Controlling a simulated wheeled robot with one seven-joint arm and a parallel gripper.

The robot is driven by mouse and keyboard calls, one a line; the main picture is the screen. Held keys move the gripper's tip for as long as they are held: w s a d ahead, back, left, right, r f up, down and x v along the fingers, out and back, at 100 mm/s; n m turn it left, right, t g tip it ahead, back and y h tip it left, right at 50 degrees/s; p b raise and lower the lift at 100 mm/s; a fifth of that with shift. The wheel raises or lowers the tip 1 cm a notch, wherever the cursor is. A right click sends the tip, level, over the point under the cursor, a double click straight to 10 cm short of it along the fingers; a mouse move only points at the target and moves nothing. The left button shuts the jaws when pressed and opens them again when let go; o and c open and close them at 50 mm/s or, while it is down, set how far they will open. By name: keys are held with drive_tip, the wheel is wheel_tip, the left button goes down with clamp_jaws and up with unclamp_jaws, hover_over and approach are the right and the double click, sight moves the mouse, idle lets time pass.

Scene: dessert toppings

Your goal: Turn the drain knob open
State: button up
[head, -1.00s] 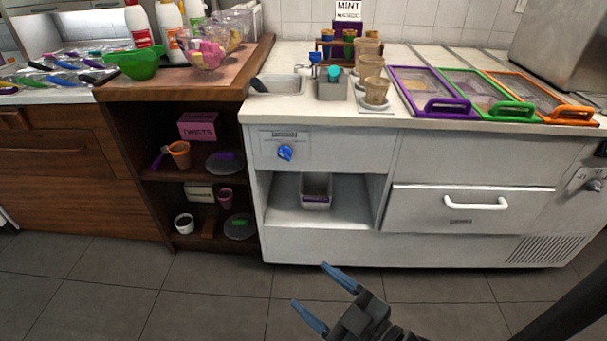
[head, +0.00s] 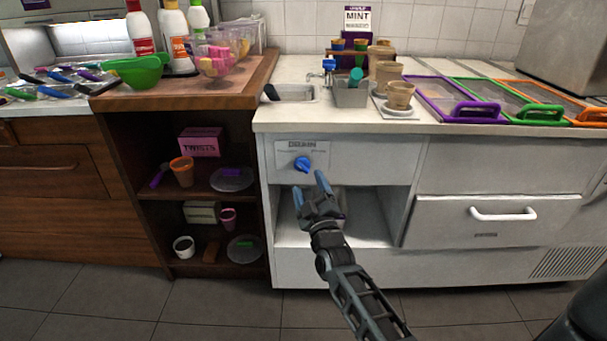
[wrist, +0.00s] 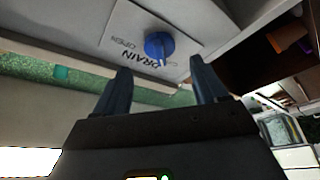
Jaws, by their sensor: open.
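The blue drain knob (head: 303,163) sits on a white label plate on the cabinet front, under the small sink. In the wrist view the knob (wrist: 158,46) shows ahead of the fingertips, with the words DRAIN and OPEN on the plate upside down. A pale mark on the knob points toward the side of the plate nearer my fingers. My gripper (head: 309,182) is open and empty, just below the knob in the head view. In the wrist view the fingers (wrist: 160,78) stand apart on either side of the knob's line, without visible contact.
An open shelf bay (head: 370,222) lies behind and below my gripper, with a container partly hidden. A drawer with a white handle (head: 503,214) is to the right. Dark shelves (head: 213,214) with cups stand left. The sink (head: 292,93) and counter edge are above the knob.

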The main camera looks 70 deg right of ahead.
sight(303, 170)
drive_tip(key=x, duration=0.5)
drive_tip(key=shift+w+d+b, duration=0.25)
drive_tip(key=shift+b, duration=0.05)
drive_tip(key=c, duration=1)
drive_tip(key=shift+c, duration=0.2)
